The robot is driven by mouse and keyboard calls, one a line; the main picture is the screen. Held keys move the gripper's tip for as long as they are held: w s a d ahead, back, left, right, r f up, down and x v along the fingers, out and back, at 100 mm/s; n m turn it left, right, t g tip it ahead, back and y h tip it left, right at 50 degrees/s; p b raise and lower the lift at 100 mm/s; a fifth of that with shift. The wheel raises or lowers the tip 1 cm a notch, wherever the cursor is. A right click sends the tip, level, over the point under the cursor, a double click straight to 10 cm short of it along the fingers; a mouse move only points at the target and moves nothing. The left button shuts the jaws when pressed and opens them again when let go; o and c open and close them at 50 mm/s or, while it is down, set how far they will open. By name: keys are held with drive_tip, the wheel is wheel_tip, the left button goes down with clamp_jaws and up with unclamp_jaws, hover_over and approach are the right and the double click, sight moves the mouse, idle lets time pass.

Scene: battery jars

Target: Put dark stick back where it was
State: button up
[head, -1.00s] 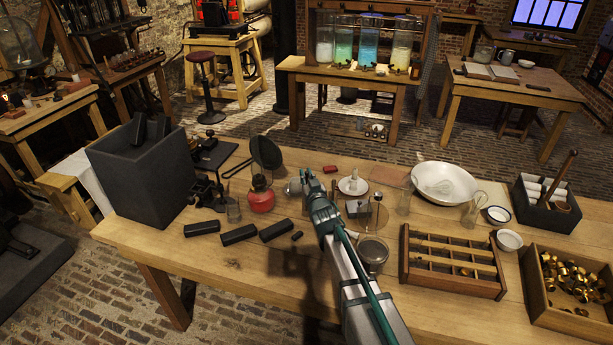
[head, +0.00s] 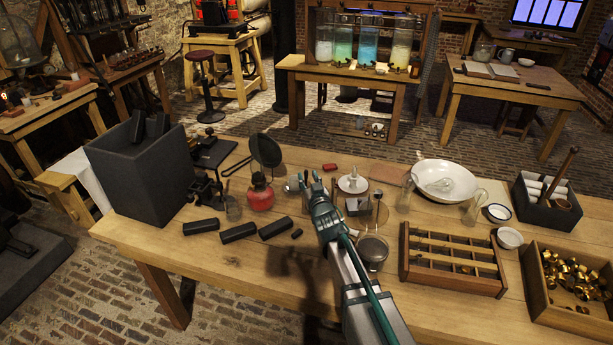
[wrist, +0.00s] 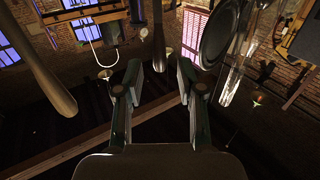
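Three dark sticks lie in a loose row on the wooden table: a left one (head: 201,226), a middle one (head: 238,233) and a right one (head: 276,229). A short dark piece (head: 296,234) lies just right of them. Two more dark sticks, a left one (head: 138,126) and a right one (head: 163,127), stick up from a tall dark grey box (head: 150,182) at the table's left end. My gripper (head: 311,182) is above the table, right of and beyond the row. In the wrist view my gripper (wrist: 158,82) has its fingers apart with nothing between them.
A red flask (head: 260,194), a round dark pan (head: 265,151) and a dark metal stand (head: 205,190) stand between the box and my gripper. A glass jar (head: 372,252) and a divided wooden tray (head: 452,262) are to the right. The table's front left is clear.

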drive_tip(key=b+v, duration=0.1)
drive_tip(key=v, duration=0.7)
drive_tip(key=shift+s+b, duration=0.3)
drive_tip(key=shift+s, duration=0.05)
drive_tip(key=shift+d, duration=0.1)
